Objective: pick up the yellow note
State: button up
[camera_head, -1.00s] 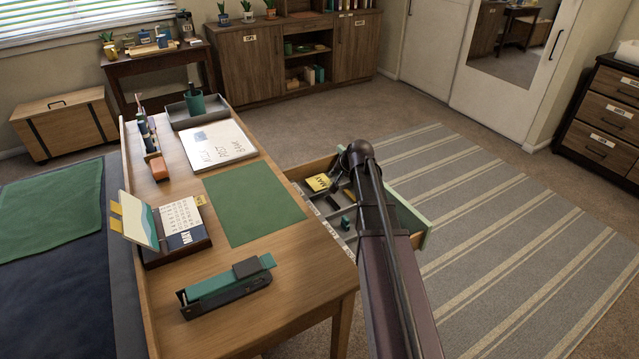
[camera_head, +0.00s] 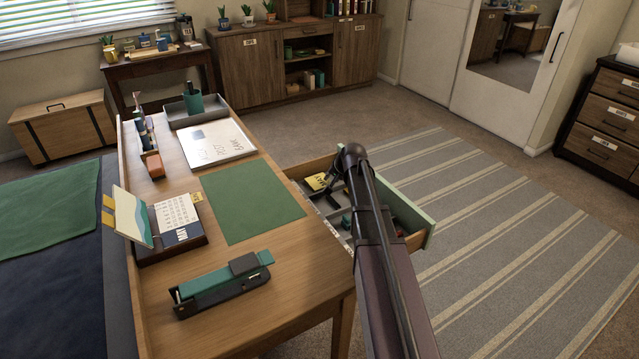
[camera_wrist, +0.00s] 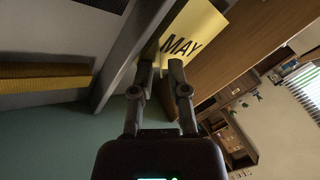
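The yellow note (camera_head: 316,182), marked MAY, lies in the open desk drawer, near its left end in the head view. In the wrist view the note (camera_wrist: 197,30) shows just beyond my fingertips, its lower part partly behind the right finger. My gripper (camera_wrist: 161,66) is open, its two fingers apart with a gap between them. The tips look close to the note; I cannot tell whether they touch it. In the head view my arm hides most of the gripper.
The open drawer (camera_head: 426,232) has grey dividers and small dark green items. Its wall and a divider (camera_wrist: 135,45) are close beside my fingers. The desk (camera_head: 300,290) stands to the left, with a green blotter (camera_head: 250,200) and stapler (camera_head: 222,285). Striped rug lies right.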

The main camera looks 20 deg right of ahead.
dwell(0.3)
grip_shut()
jog(key=shift+r, duration=0.1)
notch_tip(320, 180, up, 2)
jog(key=shift+p, duration=1.15)
jog(key=shift+r+p, duration=0.8)
jog(key=s, duration=0.5)
jog(key=s+d, duration=0.1)
jog(key=s, duration=0.4)
jog(key=s+d+r+p, duration=0.1)
jog(key=s, duration=0.4)
jog(key=shift+s+d, duration=0.25)
jog(key=shift+s, duration=0.15)
